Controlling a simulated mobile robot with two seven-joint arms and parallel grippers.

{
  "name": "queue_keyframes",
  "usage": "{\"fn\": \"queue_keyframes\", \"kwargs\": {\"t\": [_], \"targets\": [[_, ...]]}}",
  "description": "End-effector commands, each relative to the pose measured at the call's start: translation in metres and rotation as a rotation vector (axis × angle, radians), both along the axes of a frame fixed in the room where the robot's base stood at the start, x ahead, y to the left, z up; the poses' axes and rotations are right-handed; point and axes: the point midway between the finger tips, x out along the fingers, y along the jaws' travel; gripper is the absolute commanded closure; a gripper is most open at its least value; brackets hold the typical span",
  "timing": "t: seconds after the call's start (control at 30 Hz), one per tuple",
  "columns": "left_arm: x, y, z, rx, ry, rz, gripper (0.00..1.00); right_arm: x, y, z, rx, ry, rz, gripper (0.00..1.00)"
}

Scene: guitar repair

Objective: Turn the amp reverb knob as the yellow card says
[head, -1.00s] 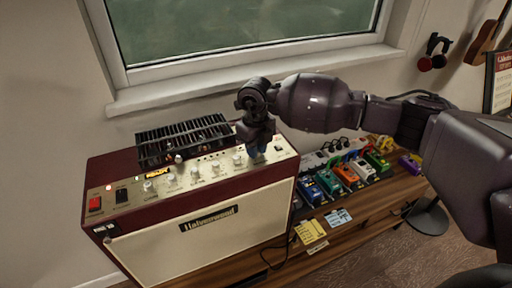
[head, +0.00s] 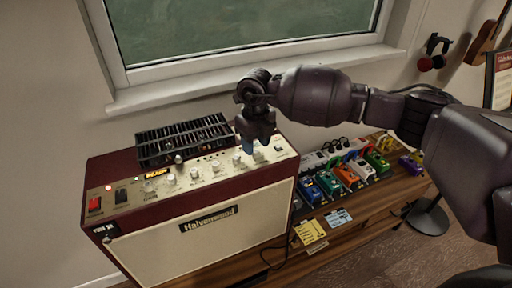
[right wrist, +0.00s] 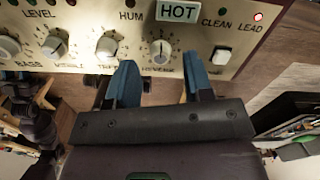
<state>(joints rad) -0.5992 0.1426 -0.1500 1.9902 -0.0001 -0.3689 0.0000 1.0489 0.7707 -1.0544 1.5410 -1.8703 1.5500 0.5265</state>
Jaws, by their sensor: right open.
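The cream and maroon amp (head: 235,210) stands on the wooden bench, with a row of pale knobs along its top panel. The reverb knob (head: 258,155) is the rightmost of the row; it also shows in the right wrist view (right wrist: 160,51), with its label partly hidden below it. My right gripper (head: 248,148) is at this knob. In the right wrist view its two blue fingertips (right wrist: 162,78) are open and apart, just short of the knob, with nothing between them. The yellow card (head: 311,231) lies on the bench right of the amp; its writing is too small to read.
A black slatted unit (head: 183,139) sits on the amp's back. A blue card (head: 338,217) lies beside the yellow one. Several coloured pedals (head: 346,175) stand on the bench at right. A HOT plate (right wrist: 177,11) and a lit red lamp (right wrist: 258,17) are near the knob.

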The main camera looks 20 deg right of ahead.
Motion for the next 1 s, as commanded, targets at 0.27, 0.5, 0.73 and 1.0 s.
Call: {"fn": "queue_keyframes", "kwargs": {"t": [0.27,0.5,0.73,1.0], "targets": [[0.001,0.0,-0.003,-0.001,-0.001,-0.001,0.57,0.001,-0.001,0.052,-0.001,-0.003,0.0,0.53],[0.001,0.0,-0.006,0.0,0.001,-0.001,0.57,0.0,-0.001,0.081,0.0,-0.002,-0.002,0.53],[-0.002,0.0,-0.007,0.0,0.006,0.001,0.57,0.0,-0.001,0.088,-0.001,0.0,-0.002,0.53],[-0.005,0.001,-0.008,0.0,0.01,0.002,0.57,0.0,-0.001,0.088,-0.001,0.0,-0.002,0.53]]}}
